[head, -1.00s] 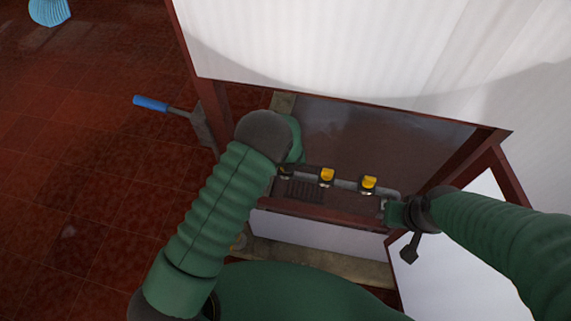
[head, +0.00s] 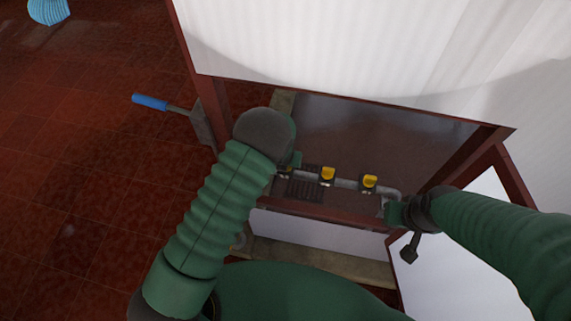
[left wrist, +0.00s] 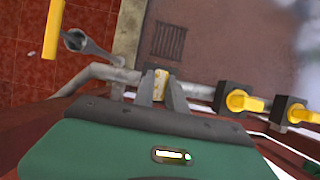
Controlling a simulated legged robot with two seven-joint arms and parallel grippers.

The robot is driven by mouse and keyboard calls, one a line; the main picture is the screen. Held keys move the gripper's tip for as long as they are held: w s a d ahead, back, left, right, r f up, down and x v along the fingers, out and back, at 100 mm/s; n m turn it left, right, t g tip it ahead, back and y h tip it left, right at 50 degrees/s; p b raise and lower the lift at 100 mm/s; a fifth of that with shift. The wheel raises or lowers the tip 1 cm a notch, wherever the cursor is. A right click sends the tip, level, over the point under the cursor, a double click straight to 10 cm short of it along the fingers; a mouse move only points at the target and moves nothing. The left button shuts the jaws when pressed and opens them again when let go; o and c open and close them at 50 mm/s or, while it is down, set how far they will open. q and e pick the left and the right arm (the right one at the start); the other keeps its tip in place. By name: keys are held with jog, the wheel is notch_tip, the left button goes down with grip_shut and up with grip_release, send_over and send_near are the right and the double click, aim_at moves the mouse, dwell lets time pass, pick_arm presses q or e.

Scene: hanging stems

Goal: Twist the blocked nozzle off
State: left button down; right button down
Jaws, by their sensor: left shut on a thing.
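A grey pipe (head: 347,183) runs across the lower part of a dark red frame. Two yellow nozzles in black fittings show on it, a middle one (head: 327,174) and a right one (head: 369,182); the left wrist view also shows the middle one (left wrist: 240,102) and right one (left wrist: 292,113). My left gripper (left wrist: 161,90) is shut on a third, leftmost yellow nozzle (left wrist: 161,83), mostly hidden between its fingers. In the head view my left forearm hides most of that spot. My right gripper (head: 386,208) is at the pipe's right end; its fingers are too small to judge.
A grated drain (head: 304,190) lies below the pipe. White panels (head: 320,45) stand behind and at the right. A blue-handled tool (head: 150,102) leans left of the frame. A grey ring-ended part (left wrist: 75,40) and yellow bar (left wrist: 52,28) show in the left wrist view.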

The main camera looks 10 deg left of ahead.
pick_arm(q)
jog(key=shift+r, duration=0.1)
dwell(0.4)
jog(key=shift+r+p, duration=2.2)
jog(key=shift+p, duration=0.05)
notch_tip(320, 180, up, 5)
jog(key=p, duration=0.5)
jog(key=shift+r, duration=0.1)
jog(key=shift+a, duration=0.15)
